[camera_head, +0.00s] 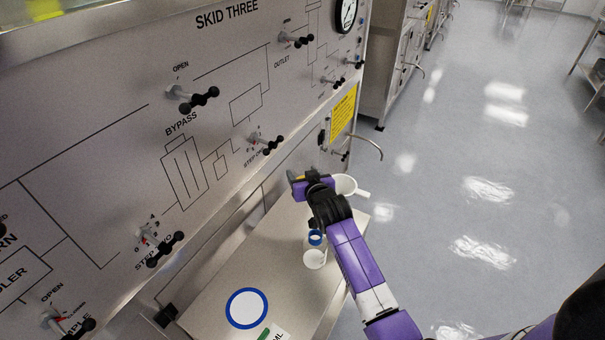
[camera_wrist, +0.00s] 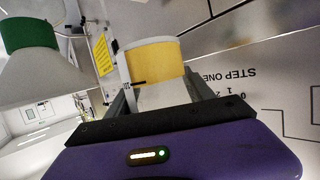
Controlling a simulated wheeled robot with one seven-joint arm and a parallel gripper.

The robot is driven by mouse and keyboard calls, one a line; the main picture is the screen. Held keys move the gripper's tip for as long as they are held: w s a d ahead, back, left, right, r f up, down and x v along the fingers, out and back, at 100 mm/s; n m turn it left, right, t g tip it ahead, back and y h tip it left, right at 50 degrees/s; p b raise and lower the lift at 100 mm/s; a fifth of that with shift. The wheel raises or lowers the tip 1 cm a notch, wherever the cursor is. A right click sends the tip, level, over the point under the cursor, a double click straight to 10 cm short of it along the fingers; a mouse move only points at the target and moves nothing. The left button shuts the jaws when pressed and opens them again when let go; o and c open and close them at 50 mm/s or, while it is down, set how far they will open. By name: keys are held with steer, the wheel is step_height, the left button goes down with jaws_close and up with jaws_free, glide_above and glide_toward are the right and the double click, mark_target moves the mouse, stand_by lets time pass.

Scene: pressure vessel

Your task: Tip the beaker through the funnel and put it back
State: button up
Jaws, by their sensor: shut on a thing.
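My gripper (camera_head: 305,184) is shut on the beaker, beside the white funnel at the far end of the bench. In the wrist view the beaker (camera_wrist: 153,62) shows a broad yellow band and a pale edge between my gripper's fingers (camera_wrist: 160,95). In the head view it is mostly hidden by my gripper, so its tilt is hard to tell. The white funnel (camera_head: 346,185) shows partly behind my wrist. In the wrist view, a pale cone with a green band (camera_wrist: 38,65), likely the funnel, is at the left, apart from the beaker.
A blue-rimmed white disc (camera_head: 247,308) lies on the steel bench (camera_head: 215,295). A white cup (camera_head: 315,260) and a blue-ringed container (camera_head: 315,238) stand near my forearm. The skid panel (camera_head: 110,130) with protruding black valve handles (camera_head: 204,97) rises at left.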

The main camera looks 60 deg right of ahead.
mark_target(315, 166)
steer(key=shift+s+d+r+m+t, duration=0.15)
steer(key=shift+s+d+m+t, duration=0.15)
steer(key=shift+s+m+t, duration=0.15)
steer(key=shift+s+d+r+m+t+b, duration=0.15)
steer(key=shift+s+r+m+t+b, duration=0.15)
steer(key=shift+r+m, duration=0.25)
steer(key=shift+s+d+r+m+t+b, duration=0.2)
steer(key=shift+r+m+t+b, duration=0.15)
steer(key=shift+r, duration=0.3)
steer(key=shift+s+d+r+m+b, duration=0.15)
steer(key=shift+s+m+b, duration=0.25)
steer(key=shift+b, duration=0.4)
steer(key=shift+d+r, duration=0.1)
steer(key=shift+r, duration=0.1)
steer(key=shift+s+m+b, duration=0.1)
steer(key=shift+m+b, duration=0.15)
steer(key=shift+b, duration=0.15)
steer(key=shift+d, duration=0.1)
steer(key=shift+s+d+r+m+t+b, duration=0.25)
steer(key=shift+s+r+m+t+b, duration=0.25)
steer(key=shift+b, duration=0.4)
steer(key=shift+w, duration=0.1)
